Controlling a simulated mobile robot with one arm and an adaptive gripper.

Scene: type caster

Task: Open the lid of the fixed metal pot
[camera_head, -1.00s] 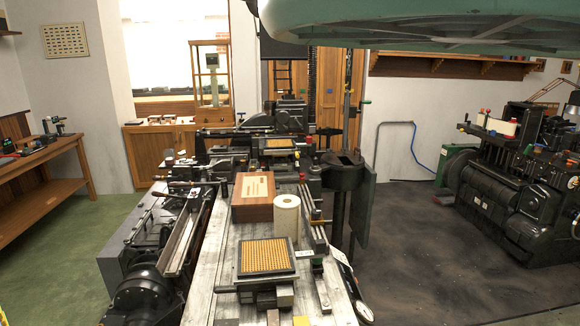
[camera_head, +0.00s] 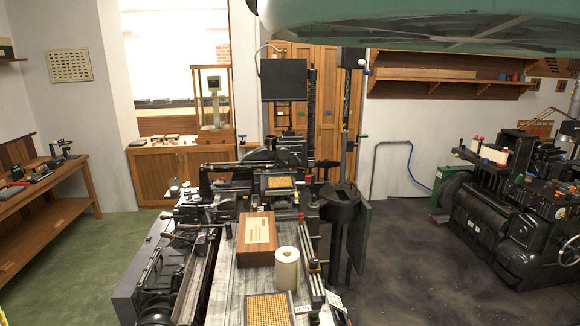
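The pot that best fits the task is a dark round metal vessel (camera_head: 340,214) standing right of the middle, at the far right side of the long machine. Its top looks dark, with a darker patch in it. I cannot tell the lid apart from the rim or see whether it is open or shut. A tall dark upright rises directly behind it, and a flat dark green panel (camera_head: 357,240) hangs at its right side. My gripper is not in view, so I cannot place it relative to the pot.
The machine bed (camera_head: 222,302) carries a wooden box (camera_head: 256,242), a white roll (camera_head: 286,270) and a tray of brass-coloured pieces (camera_head: 268,310). Another black machine (camera_head: 510,205) stands at right. Dark floor (camera_head: 410,265) between is clear. A large teal shape (camera_head: 420,20) covers the upper right.

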